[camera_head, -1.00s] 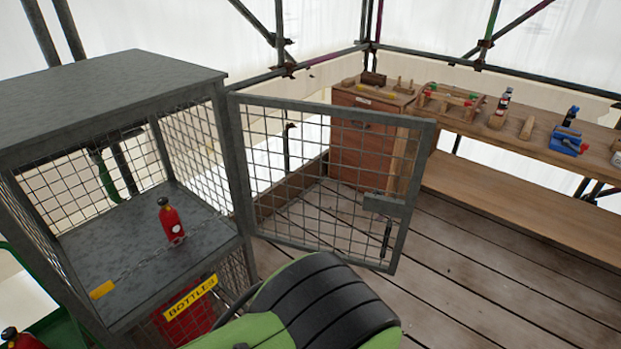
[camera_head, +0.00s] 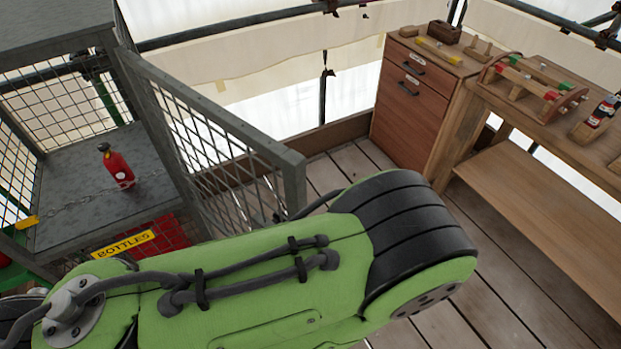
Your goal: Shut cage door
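The cage door (camera_head: 215,160) is a grey metal frame with wire mesh, hinged at the cage's right front post. It stands open, swung out from the cage (camera_head: 52,108), and I see it at a steep angle. Its free edge is at the right, and my green arm hides its lower part. On the cage's upper shelf stands a red bottle (camera_head: 118,168) with a dark top, behind a slack chain. A yellow "BOTTLES" sign (camera_head: 123,244) is on the front below. My gripper is not in view; I cannot tell whether my arm touches the door.
A wooden drawer cabinet (camera_head: 408,108) stands at the back. A workbench (camera_head: 545,190) with a tool tote (camera_head: 527,84) and a bottle (camera_head: 603,111) runs along the right. Scaffold tubes (camera_head: 240,26) edge the space. The plank floor (camera_head: 490,290) is clear at the right.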

